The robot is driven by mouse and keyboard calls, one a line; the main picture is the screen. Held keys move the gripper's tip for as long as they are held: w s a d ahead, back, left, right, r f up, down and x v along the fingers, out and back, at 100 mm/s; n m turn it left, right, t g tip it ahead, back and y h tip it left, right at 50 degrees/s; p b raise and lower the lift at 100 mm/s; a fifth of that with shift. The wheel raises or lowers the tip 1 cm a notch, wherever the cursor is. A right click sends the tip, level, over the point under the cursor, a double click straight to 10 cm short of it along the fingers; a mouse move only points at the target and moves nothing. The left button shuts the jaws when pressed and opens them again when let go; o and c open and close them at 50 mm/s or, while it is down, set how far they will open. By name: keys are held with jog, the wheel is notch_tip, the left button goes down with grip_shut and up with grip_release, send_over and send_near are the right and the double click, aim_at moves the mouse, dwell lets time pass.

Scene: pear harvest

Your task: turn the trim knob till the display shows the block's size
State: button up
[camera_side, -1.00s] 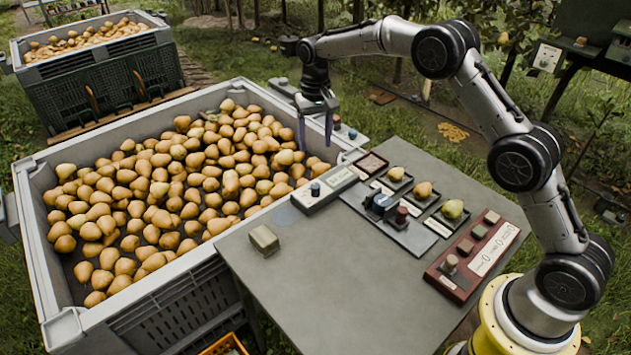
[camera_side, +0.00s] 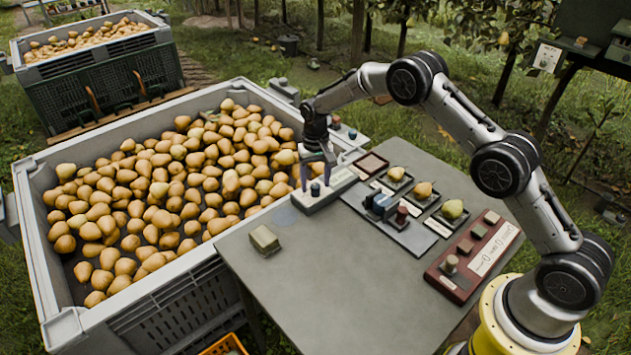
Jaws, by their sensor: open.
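A pale box-shaped instrument (camera_side: 309,203) lies at the table's far left edge, beside the pear bin. A small dark teal knob (camera_side: 315,190) stands on its near left end. A light strip runs along its top; any reading is too small to make out. My gripper (camera_side: 316,180) points down over this instrument with its purple-grey fingers open. The fingertips are close by the knob, one to each side of it in this view; I cannot tell whether they touch it. A small beige-green block (camera_side: 264,239) sits alone on the table's left part.
A grey bin (camera_side: 150,291) full of pears stands against the table's left side. Mid-table is a dark device with blue and red parts (camera_side: 380,205), beside small trays holding pears (camera_side: 424,189). A red-brown panel (camera_side: 441,283) lies at right. The table's front (camera_side: 330,300) is clear.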

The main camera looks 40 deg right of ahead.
jog(key=shift+f, duration=0.1)
grip_shut()
dwell(0.3)
jog(key=shift+m, duration=0.3)
jog(key=m, duration=1.1)
jog(key=shift+m, duration=0.4)
dwell(0.4)
grip_release()
